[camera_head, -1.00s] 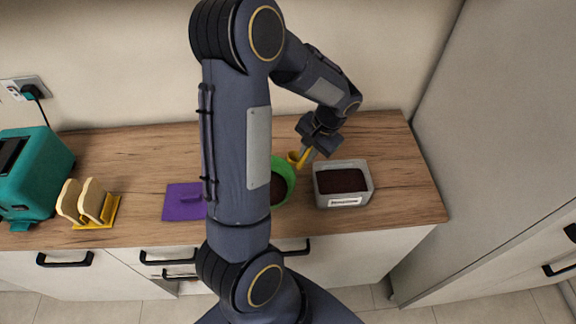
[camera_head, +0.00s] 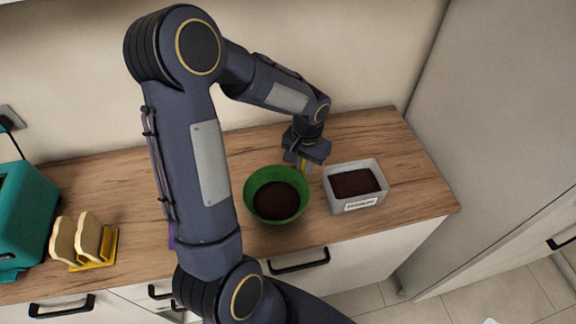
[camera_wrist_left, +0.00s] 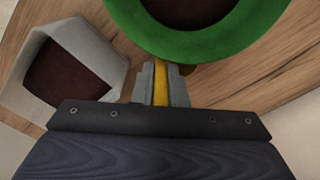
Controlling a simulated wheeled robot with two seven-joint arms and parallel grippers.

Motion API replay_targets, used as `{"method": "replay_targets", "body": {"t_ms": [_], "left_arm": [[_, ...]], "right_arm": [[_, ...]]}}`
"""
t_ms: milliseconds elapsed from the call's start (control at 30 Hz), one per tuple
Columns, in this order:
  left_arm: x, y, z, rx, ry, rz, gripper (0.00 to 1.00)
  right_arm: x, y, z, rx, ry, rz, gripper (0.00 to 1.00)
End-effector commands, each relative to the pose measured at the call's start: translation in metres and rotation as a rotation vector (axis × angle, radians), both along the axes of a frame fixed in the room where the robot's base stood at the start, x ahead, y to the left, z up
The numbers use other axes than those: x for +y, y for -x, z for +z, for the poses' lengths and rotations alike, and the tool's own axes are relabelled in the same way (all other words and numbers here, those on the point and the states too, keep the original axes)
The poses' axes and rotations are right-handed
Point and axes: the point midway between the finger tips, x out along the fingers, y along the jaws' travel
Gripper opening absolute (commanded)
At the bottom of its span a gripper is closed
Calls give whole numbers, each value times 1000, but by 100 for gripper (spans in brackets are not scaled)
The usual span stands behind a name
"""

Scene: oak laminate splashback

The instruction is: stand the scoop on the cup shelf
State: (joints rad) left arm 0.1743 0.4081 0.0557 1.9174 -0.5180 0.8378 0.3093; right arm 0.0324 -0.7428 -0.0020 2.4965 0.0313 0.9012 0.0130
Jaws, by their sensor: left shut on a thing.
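My left gripper (camera_head: 303,164) is shut on the yellow scoop (camera_head: 304,167), behind and between the green bowl and the grey box. In the left wrist view the scoop's yellow handle (camera_wrist_left: 161,84) runs between the two fingers, close to the green bowl's rim. Most of the scoop is hidden by the gripper and the bowl, and I cannot tell whether it touches the counter. I do not make out a cup shelf in either view. My right gripper is not in view.
The green bowl (camera_head: 249,194) and the labelled grey box (camera_head: 361,206) hold dark brown contents. A teal toaster (camera_head: 25,215) and a yellow toast rack (camera_head: 107,248) with bread stand at left. A tall grey panel rises at right. The counter's right end (camera_head: 415,180) is clear.

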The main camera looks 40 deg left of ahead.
Motion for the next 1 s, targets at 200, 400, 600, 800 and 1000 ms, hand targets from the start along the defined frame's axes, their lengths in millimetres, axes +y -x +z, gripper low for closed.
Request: {"method": "replay_targets", "body": {"t_ms": [200,400,600,800,1000], "left_arm": [[-4,1,-16,-8,8,0,0],[-4,1,-16,-7,8,0,0],[-4,1,-18,-7,8,0,0],[-4,1,-19,-7,8,0,31],[-3,1,-19,-7,8,0,34]], "right_arm": [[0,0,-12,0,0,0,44],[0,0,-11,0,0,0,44],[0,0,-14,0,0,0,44],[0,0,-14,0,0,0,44],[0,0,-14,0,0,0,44]]}}
